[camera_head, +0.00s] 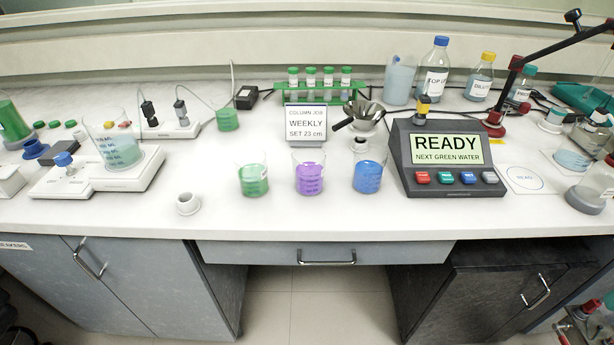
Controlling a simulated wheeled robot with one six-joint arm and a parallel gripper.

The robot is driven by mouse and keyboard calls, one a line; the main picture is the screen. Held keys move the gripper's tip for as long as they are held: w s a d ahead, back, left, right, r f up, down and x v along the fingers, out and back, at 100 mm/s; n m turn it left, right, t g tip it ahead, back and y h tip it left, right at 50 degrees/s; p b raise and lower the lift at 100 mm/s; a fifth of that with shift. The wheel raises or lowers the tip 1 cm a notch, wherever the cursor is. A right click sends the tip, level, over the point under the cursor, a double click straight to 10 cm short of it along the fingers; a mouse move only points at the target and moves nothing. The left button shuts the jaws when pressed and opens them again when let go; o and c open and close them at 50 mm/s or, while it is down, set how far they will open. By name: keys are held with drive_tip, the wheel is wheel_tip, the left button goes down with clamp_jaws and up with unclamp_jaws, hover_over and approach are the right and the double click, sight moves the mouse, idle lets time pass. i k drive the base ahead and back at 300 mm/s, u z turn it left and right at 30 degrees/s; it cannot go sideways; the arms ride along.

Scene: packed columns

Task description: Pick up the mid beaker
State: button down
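Three small glass beakers stand upright in a row near the front of the white bench. The middle one holds purple liquid (309,178). The beaker on its left holds green liquid (253,180), and the one on its right holds blue liquid (368,176). The three stand apart with clear gaps between them. A larger beaker of pale teal liquid (122,152) stands on a white stirrer plate (76,182) at the left. My gripper is not in view.
A console reading "READY, NEXT GREEN WATER" (447,149) stands right of the blue beaker. A small white cup (188,203) sits front left. The bench front (310,222) is clear.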

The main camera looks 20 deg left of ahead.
sight(252, 173)
drive_tip(key=u, duration=1.35)
drive_tip(key=k, duration=0.5)
drive_tip(key=u, duration=1.75)
drive_tip(key=i, duration=1.3)
drive_tip(key=z, duration=1.7)
